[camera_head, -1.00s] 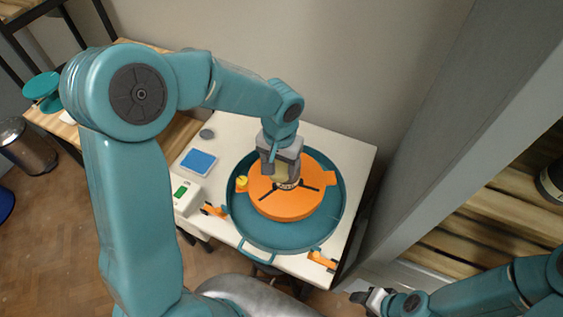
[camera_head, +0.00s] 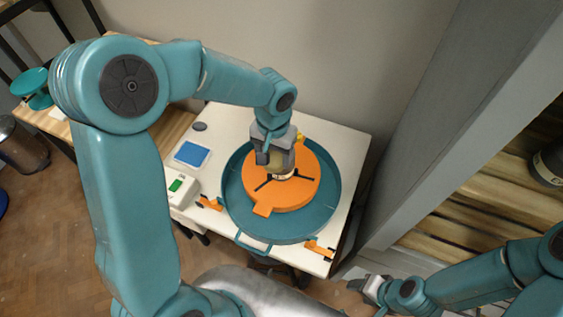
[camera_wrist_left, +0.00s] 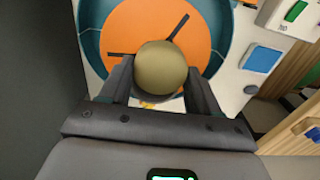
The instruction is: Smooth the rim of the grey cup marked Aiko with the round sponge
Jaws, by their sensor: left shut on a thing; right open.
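My left gripper (camera_head: 276,158) is shut on the round, olive-yellow sponge (camera_wrist_left: 161,68) and holds it over the middle of the orange wheel (camera_head: 290,193). A small pale edge with dark marks (camera_head: 284,176) shows just under the sponge in the head view, probably the grey cup. The rest of the cup and its name are hidden by the gripper and sponge, so I cannot tell whether sponge and rim touch. The wheel, with dark holder arms, sits in a teal basin (camera_head: 235,215). My right gripper (camera_head: 366,287) is open and empty at the lower right.
A dark jar (camera_head: 548,165) stands on wooden shelves at right, behind a grey post (camera_head: 440,130).

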